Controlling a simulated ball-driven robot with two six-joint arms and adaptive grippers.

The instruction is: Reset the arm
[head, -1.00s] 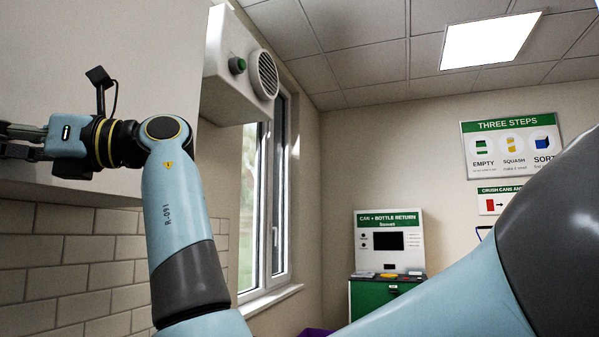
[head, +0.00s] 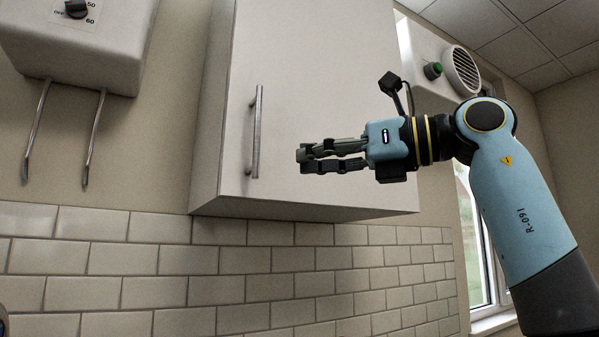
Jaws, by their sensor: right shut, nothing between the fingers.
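My right gripper (head: 304,158) is raised in the middle of the head view, at the end of my pale blue right arm, which comes in from the right. Its dark fingers point left and are shut with nothing between them. In the picture it lies in front of a white wall cabinet (head: 295,60); I cannot tell the gap between them. My left gripper is not in view.
The cabinet's metal handle (head: 256,132) is left of the fingertips. A white box with a dial (head: 75,45) and two thin metal pipes hangs at upper left. White wall tiles (head: 190,275) run below. A vent unit (head: 430,65) and a window (head: 472,240) are at right.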

